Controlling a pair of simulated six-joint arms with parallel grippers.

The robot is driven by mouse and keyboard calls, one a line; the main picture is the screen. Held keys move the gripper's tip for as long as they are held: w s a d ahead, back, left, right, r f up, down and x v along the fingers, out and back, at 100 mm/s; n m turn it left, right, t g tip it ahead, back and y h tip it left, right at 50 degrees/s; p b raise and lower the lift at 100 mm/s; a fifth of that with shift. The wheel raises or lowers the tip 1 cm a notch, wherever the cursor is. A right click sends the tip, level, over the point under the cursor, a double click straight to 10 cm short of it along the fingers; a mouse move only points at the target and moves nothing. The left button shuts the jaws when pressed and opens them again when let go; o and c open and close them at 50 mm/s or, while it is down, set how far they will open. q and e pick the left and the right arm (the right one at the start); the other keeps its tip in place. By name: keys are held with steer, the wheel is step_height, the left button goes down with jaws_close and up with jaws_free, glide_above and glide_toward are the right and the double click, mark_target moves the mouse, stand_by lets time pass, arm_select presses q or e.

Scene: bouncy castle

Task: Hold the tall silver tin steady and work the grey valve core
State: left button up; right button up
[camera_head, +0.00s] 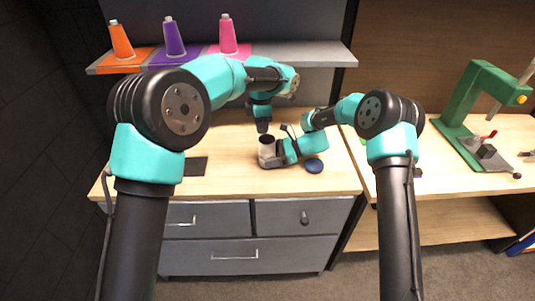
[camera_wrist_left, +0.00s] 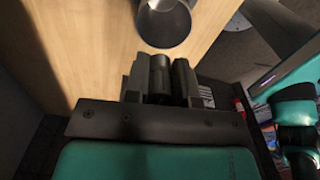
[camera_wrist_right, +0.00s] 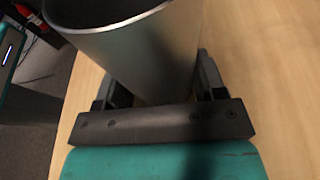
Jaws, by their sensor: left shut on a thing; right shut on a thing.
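The tall silver tin (camera_head: 267,143) stands upright and open-topped on the wooden worktop. My right gripper (camera_head: 271,161) is shut around its lower body; in the right wrist view the tin (camera_wrist_right: 150,55) sits between the two fingers. My left gripper (camera_head: 262,127) points down just above the tin's mouth. In the left wrist view it is shut on a dark grey cylinder, which looks like the valve core (camera_wrist_left: 160,76). The tin's open rim (camera_wrist_left: 164,22) shows just beyond the core, apart from it. The tin's inside is dark.
A dark mat (camera_head: 195,166) lies to the left. A shelf (camera_head: 300,54) with coloured cones is behind. A green press (camera_head: 475,115) stands on the right-hand bench.

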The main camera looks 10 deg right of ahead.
arm_select(q)
steer(key=o, duration=1)
step_height(320, 180, up, 12)
steer(key=shift+r, duration=0.1)
stand_by(0.6)
